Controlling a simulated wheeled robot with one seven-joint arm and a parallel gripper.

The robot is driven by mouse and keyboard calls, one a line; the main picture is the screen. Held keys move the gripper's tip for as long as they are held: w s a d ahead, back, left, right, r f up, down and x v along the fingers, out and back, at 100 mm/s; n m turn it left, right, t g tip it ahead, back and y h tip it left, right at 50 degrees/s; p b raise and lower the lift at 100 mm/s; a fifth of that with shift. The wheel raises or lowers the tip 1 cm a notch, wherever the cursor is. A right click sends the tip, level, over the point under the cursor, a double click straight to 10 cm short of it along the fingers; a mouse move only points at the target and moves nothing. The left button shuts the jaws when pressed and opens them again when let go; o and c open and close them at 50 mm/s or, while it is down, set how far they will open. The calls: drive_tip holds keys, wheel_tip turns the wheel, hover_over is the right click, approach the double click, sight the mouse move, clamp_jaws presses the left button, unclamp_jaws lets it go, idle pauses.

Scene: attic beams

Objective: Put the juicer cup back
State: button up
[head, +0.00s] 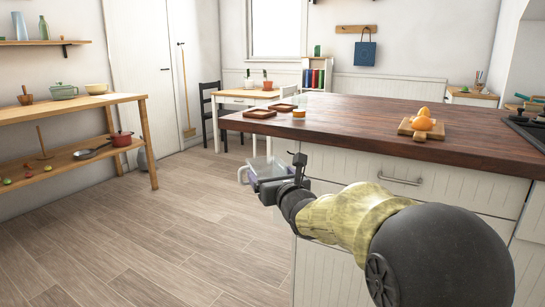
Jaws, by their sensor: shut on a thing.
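My gripper (266,182) is at the end of my arm, in front of the left end of the kitchen counter and lower than its top. It is shut on a clear, see-through vessel that looks like the juicer cup (261,167). The cup stands out over the open floor, apart from the counter. Its outline is faint, and I cannot tell whether anything is in it. I cannot make out a juicer body in this view.
The dark wooden counter (372,115) bears a cutting board with oranges (422,121), brown boards (285,107) and a small round container (299,113). A hob is at its right end. A wooden shelf table (70,105) stands left. The floor (150,230) between is clear.

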drive_tip(key=w+d+f+m+t+h+p, duration=0.1)
drive_tip(key=w+d+f+m+h+p, duration=0.15)
drive_tip(key=f, duration=1.05)
drive_tip(key=w+d+f+m+h+p, duration=0.1)
drive_tip(key=w+f+h+p, duration=0.15)
drive_tip(key=f, duration=1.15)
drive_tip(key=s+d+f+m+h+p, duration=0.1)
drive_tip(key=s+d+f+p, duration=0.4)
drive_tip(key=s+d+f, duration=0.7)
drive_tip(key=d+h, duration=0.1)
drive_tip(key=d, duration=0.2)
drive_tip(key=shift+f+p, duration=0.35)
